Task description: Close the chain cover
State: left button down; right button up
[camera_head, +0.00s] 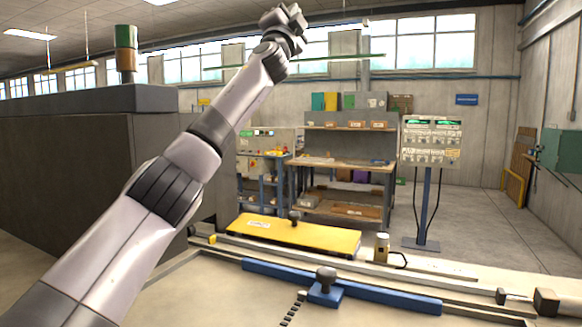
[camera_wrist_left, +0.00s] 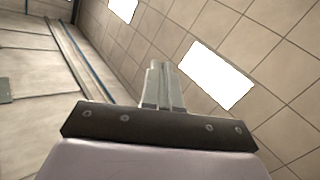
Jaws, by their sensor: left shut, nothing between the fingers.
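A yellow flat panel (camera_head: 300,236), which looks like the chain cover, lies at the machine's far side in the head view. A dark knob (camera_head: 294,216) stands on it. I cannot tell whether it is hinged open or shut. A short dark chain (camera_head: 292,310) runs on the bench top near a blue block with a black knob (camera_head: 325,284). My left gripper (camera_head: 287,14) is raised high, well above and apart from the panel. Its fingers (camera_wrist_left: 163,85) are together and empty in the left wrist view, with the ceiling behind. My right gripper is not in view.
A blue rail (camera_head: 390,298) crosses the bench. A small post (camera_head: 381,248) stands at the panel's right end, and dark knobs (camera_head: 545,301) sit at far right. A grey block wall (camera_head: 80,150) stands left. Shelves (camera_head: 345,170) and a control panel (camera_head: 431,140) stand behind.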

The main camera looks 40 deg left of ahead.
pick_arm(q)
jog(key=a+f+n+g+y, duration=0.5)
jog(key=a+f+n+g, duration=0.15)
jog(key=n+g, duration=0.35)
jog(key=n+g+h, duration=0.2)
jog(key=g+h, duration=0.8)
jog(key=h, duration=0.5)
send_near(294, 214)
jog(key=x, duration=0.6)
jog(key=shift+f, duration=0.35)
jog(key=shift+w+a+f, duration=0.25)
jog(key=shift+w+f, duration=0.3)
jog(key=shift+w, duration=0.15)
